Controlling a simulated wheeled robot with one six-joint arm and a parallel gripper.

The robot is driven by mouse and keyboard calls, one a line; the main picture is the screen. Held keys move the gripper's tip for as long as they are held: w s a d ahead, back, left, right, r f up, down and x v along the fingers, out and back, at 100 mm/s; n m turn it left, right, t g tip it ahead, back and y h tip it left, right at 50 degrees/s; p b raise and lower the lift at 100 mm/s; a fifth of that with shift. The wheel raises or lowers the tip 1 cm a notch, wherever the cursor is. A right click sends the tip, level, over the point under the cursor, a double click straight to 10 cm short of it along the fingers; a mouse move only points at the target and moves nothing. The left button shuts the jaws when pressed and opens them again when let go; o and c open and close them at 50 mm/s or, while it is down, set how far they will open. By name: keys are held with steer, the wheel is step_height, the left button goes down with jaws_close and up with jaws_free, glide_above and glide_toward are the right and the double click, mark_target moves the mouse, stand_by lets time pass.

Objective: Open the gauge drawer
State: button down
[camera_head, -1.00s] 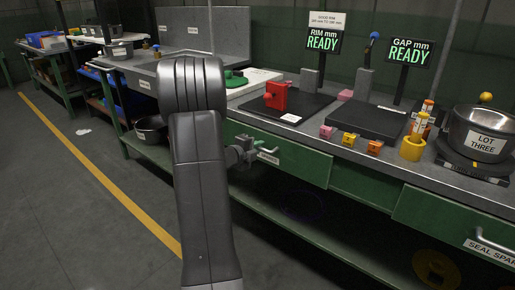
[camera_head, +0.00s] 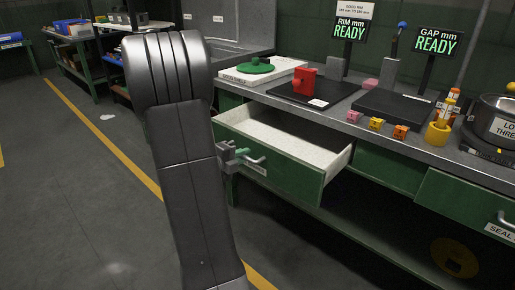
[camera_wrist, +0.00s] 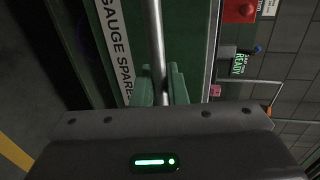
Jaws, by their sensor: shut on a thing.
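The gauge drawer (camera_head: 292,168) is a green drawer in the workbench, pulled well out, with its pale inside (camera_head: 270,130) showing and looking empty. Its front carries a metal bar handle (camera_head: 252,160), and the wrist view shows the label "GAUGE SPARES" (camera_wrist: 115,42) beside the bar. My gripper (camera_head: 238,156) is at the drawer front, shut on the handle. In the wrist view the green fingers of my gripper (camera_wrist: 162,88) are on either side of the bar.
The bench top above holds a red block device (camera_head: 306,82), a dark plate (camera_head: 392,110), small pink, yellow and orange blocks (camera_head: 376,123) and a pot (camera_head: 497,120). A second drawer labelled "SEAL SPA…" (camera_head: 455,200) is closed at right. Open floor (camera_head: 90,190) lies left.

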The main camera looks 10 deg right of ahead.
steer(key=shift+f+v, duration=0.25)
steer(key=shift+v, duration=0.9)
steer(key=shift+f+v, duration=0.25)
steer(key=shift+v, duration=0.85)
steer(key=shift+s, duration=0.1)
steer(key=c, duration=1.5)
jaws_free()
steer(key=shift+c, duration=0.2)
steer(key=shift+a, duration=0.1)
steer(key=p+v, duration=0.2)
steer(key=v, duration=1.1)
steer(key=shift+s+a, duration=0.2)
steer(key=shift+a, duration=0.1)
